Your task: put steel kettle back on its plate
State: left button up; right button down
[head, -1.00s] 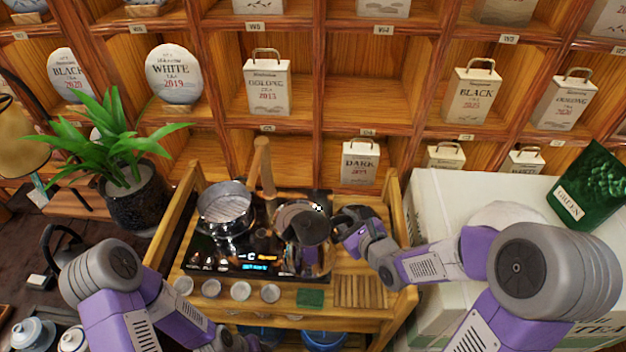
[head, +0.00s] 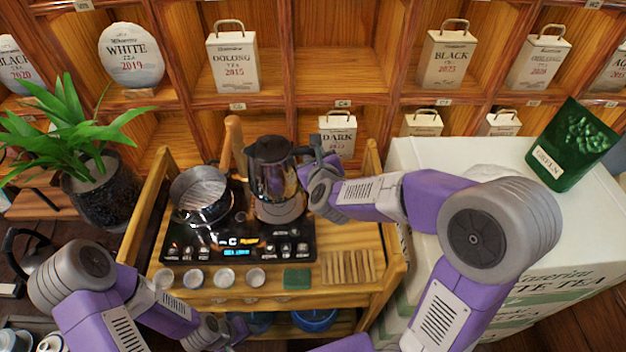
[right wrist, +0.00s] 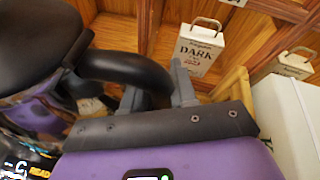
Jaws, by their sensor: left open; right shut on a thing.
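The steel kettle (head: 272,182) has a shiny body and a black lid and stands upright in the head view. It is at the right side of the black cooker panel (head: 240,243), over a grey round plate (head: 281,210); I cannot tell whether its base touches it. My right gripper (head: 318,163) is shut on the kettle's black handle, at the kettle's right. In the right wrist view the black handle (right wrist: 120,68) passes between the fingers (right wrist: 157,92), and the body is mostly out of frame. My left gripper (head: 228,330) is open and empty, low in front of the cart.
A steel pot (head: 201,194) sits on the panel's left. Several small cups (head: 224,277), a green cloth (head: 297,279) and a slatted wooden piece (head: 347,267) line the cart's front. White boxes (head: 450,155) stand right. Shelves with tea tins (head: 337,133) rise behind.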

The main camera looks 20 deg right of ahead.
jog(key=shift+w+r+m+h+b, duration=0.25)
jog(key=shift+m+h+b, duration=0.1)
jog(key=shift+m+h, duration=0.45)
jog(key=shift+s+a+f+m+g+h+b, duration=0.3)
jog(key=shift+s+f+m+g+h+b, duration=0.3)
jog(key=shift+s+f+m+h+b, duration=0.6)
jog(key=shift+s+a+f+m+g+h+b, duration=0.45)
jog(key=shift+f+m+g+h+b, duration=0.3)
jog(key=shift+f, duration=1)
jog(key=shift+s+a+f+m+g+h+b, duration=0.2)
jog(key=shift+s+f+m+g+h+b, duration=0.25)
jog(key=shift+s+f+m+h+b, duration=0.75)
jog(key=shift+w+f+n+y+b, duration=0.25)
jog(key=shift+n+b, duration=0.1)
jog(key=shift+b, duration=0.15)
